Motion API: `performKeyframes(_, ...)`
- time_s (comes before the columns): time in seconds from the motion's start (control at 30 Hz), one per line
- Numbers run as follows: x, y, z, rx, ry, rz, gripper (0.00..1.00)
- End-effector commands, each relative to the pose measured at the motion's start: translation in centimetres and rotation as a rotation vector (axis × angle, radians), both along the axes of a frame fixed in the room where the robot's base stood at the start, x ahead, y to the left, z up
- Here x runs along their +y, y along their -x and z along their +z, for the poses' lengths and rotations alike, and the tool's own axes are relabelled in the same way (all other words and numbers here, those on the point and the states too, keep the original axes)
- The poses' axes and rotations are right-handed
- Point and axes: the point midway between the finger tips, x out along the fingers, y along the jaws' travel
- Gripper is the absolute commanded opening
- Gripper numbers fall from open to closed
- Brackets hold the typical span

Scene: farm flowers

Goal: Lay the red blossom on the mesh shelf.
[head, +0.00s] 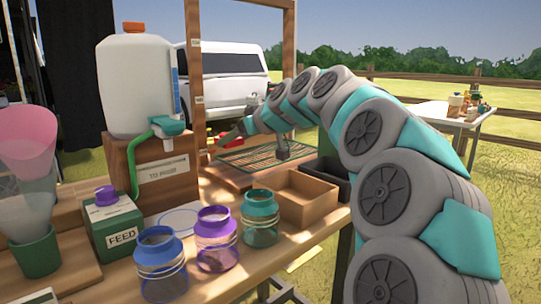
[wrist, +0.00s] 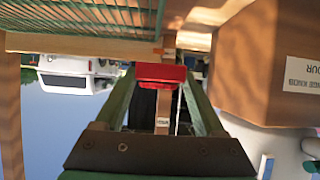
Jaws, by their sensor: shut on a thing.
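My gripper (head: 228,138) is shut on the red blossom (wrist: 161,76), which shows as a red block between the green fingertips (wrist: 160,84) in the wrist view. In the head view only a bit of red shows by the fingers. The mesh shelf (head: 262,156) is a green wire grid in a wooden frame, at the back of the table. The wrist view is upside down, and the mesh (wrist: 60,18) fills its top left. The blossom is held above the mesh level, apart from it.
A wooden post frame (head: 195,75) stands around the shelf. A water jug (head: 136,85) on a wooden block (head: 165,180) stands to its left. An open wooden box (head: 308,203), a black tray (head: 328,172) and glass jars (head: 261,222) stand in front.

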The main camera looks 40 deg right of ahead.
Motion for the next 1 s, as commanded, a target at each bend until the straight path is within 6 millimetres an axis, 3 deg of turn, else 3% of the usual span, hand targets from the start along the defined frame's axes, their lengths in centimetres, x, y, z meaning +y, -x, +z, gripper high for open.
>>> performKeyframes(0.17, -2.2, -0.1, -0.5, 0.007, -0.006, -0.001, 0.17)
performKeyframes(0.6, -12.1, -0.7, -1.3, 0.004, -0.003, -0.003, 0.17)
performKeyframes(0.8, -14.6, -0.9, -1.6, 0.003, -0.002, -0.001, 0.17)
performKeyframes(1.0, -15.2, -0.9, -1.7, 0.003, -0.002, 0.001, 0.17)
